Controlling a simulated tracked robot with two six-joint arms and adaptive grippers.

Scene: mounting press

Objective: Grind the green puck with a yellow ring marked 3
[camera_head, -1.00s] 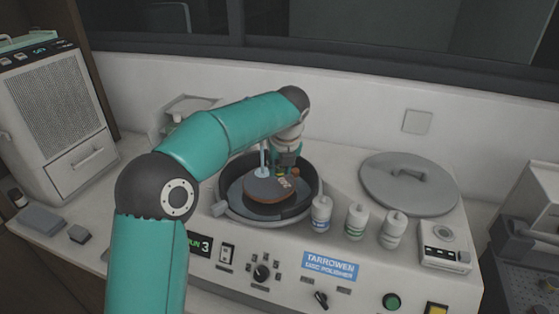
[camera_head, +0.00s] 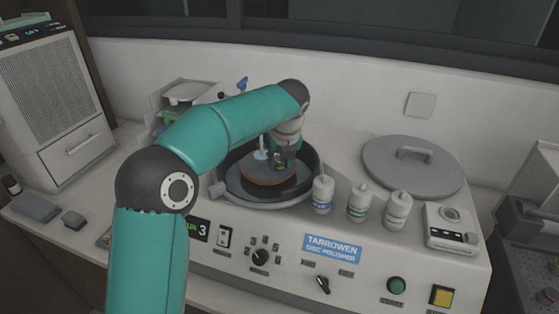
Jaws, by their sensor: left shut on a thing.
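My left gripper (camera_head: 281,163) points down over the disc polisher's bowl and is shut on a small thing. That thing shows only as a speck of green and yellow between the fingers, so I take it for the green puck; its number cannot be read. The reddish-brown grinding disc (camera_head: 262,175) lies in the round dark bowl (camera_head: 236,187), right under the gripper. I cannot tell whether the puck touches the disc. The polisher's front panel has a display (camera_head: 199,230) showing 3, a rotary knob (camera_head: 260,257) and a green button (camera_head: 397,285). My right gripper is not in view.
Three white bottles (camera_head: 358,204) stand right of the bowl. A grey lid (camera_head: 412,167) lies further right, beside a small device (camera_head: 451,228). A grey tap (camera_head: 262,148) stands over the disc. A yellow button (camera_head: 441,296) is at the front right. A vented cabinet (camera_head: 55,105) stands left.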

